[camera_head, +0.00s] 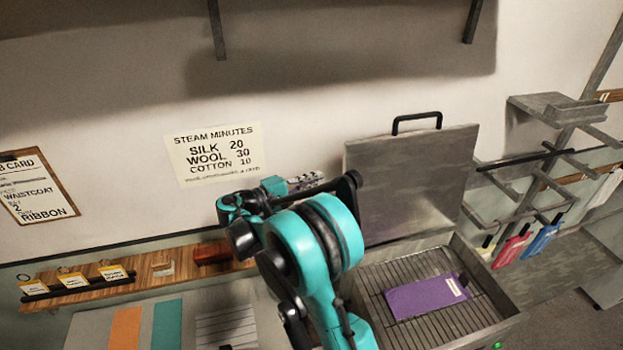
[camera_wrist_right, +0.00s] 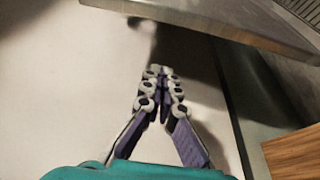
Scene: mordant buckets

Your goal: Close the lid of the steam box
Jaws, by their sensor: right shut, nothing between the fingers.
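The steam box (camera_head: 497,331) stands at the right with its grey metal lid (camera_head: 415,180) open and raised close to upright against the wall. A black handle (camera_head: 417,122) sits on the lid's top edge. A purple cloth piece (camera_head: 426,296) with a pale label lies on the wire rack inside. My right gripper (camera_head: 312,181) is just left of the lid, near the wall, shut and empty. In the right wrist view the shut fingers (camera_wrist_right: 160,72) point toward the wall, with the grey lid edge (camera_wrist_right: 205,22) above them and apart. My left gripper is out of view.
A wooden ledge (camera_head: 145,274) with small tags runs along the wall at left. Orange and green swatches (camera_head: 125,328) lie in front of it. A grey rack with hanging coloured tags (camera_head: 512,247) stands right of the box. A steam minutes sign (camera_head: 214,152) is on the wall.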

